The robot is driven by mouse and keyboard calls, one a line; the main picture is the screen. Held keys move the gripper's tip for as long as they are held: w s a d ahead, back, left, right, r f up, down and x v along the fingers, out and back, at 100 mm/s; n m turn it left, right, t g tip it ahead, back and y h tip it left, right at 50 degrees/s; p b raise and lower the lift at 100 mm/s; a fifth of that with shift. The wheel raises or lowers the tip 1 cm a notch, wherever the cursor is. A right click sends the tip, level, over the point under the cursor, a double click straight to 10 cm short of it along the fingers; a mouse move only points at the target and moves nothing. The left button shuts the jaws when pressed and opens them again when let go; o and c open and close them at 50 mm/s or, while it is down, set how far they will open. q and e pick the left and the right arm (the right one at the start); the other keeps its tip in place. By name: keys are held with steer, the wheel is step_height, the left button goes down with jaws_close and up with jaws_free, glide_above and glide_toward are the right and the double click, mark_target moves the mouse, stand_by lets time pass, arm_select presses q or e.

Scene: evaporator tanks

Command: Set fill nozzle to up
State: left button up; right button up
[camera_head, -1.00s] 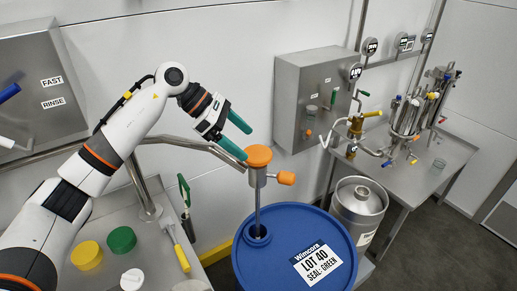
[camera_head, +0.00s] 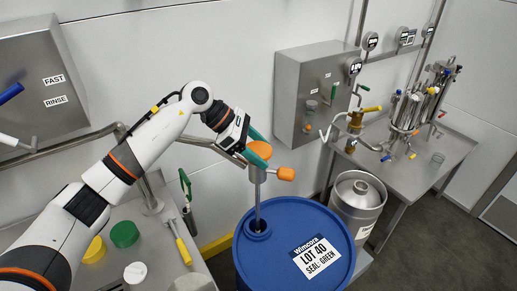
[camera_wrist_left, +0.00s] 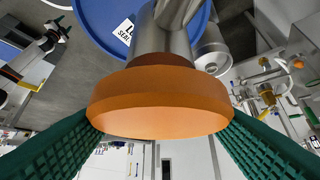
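The fill nozzle, as I take it, is the upright metal tube (camera_head: 258,195) standing in the blue drum (camera_head: 247,265). It has an orange cap (camera_head: 262,147) on top and an orange side piece (camera_head: 286,174) pointing right. My left gripper (camera_head: 257,147) is at the cap, one green finger on each side. In the left wrist view the cap (camera_wrist_left: 160,103) fills the middle between the fingers, whose ends meet its edges. Whether they grip it cannot be seen. A robot arm, probably my right, shows small in that view; its gripper (camera_wrist_left: 63,30) is too small to read.
A steel control box (camera_head: 312,95) hangs on the wall behind. A steel keg (camera_head: 358,205) stands right of the drum. A bench (camera_head: 455,150) with valves and piping is farther right. Green and yellow lids lie on the left table (camera_head: 165,265).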

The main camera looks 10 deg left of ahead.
arm_select(q)
steer(key=c, duration=0.4)
step_height(320, 180, up, 27)
steer(key=p, duration=0.8)
steer(key=o, duration=1.3)
steer(key=shift+c, duration=0.2)
steer(key=shift+o, duration=0.7)
steer(key=shift+f, duration=0.15)
steer(key=b+v, duration=0.3)
steer(key=v, duration=0.9)
